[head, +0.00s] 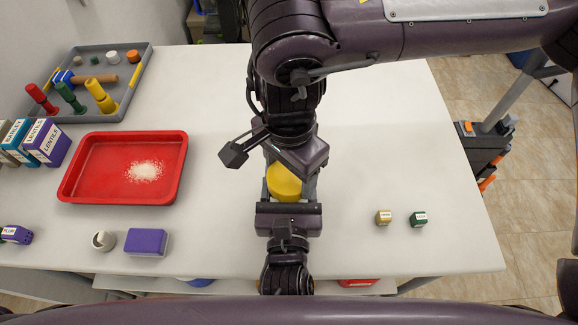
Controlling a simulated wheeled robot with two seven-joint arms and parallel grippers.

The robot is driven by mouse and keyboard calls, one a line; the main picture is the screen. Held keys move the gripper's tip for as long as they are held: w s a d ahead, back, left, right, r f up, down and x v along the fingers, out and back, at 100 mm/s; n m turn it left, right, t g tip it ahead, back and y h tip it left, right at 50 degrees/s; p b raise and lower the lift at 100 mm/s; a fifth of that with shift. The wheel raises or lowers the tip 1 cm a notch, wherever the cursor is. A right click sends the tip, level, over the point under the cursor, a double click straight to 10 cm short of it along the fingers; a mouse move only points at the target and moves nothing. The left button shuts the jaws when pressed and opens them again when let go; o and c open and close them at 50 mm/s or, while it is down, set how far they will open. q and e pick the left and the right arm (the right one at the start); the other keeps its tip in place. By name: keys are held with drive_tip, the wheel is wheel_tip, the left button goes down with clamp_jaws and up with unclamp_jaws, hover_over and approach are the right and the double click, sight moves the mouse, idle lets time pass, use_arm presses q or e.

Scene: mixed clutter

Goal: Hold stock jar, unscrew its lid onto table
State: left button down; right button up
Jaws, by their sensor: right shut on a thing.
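The yellow round lid (284,182) shows at the middle of the table, between my two grippers. The stock jar's body is hidden by the grippers. My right gripper (287,176) reaches over from the far side, its arm coming in from the upper right, and is shut on the yellow lid. My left gripper (288,217) is on the near side, pointing away from me, close against the lid's front. Grey fingers flank the lid on both sides; whether the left jaws close on the jar is hidden.
A red tray (72,189) with white grains lies left. A grey tray (143,75) with pegs and a mallet stands behind it. The table's (400,130) right side is mostly clear.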

sight(289, 175)
drive_tip(key=shift+r, duration=0.15)
idle(0.6)
drive_tip(key=shift+r, duration=1)
drive_tip(key=shift+r, duration=2)
use_arm(q)
drive_tip(key=shift+c, duration=1.4)
unclamp_jaws()
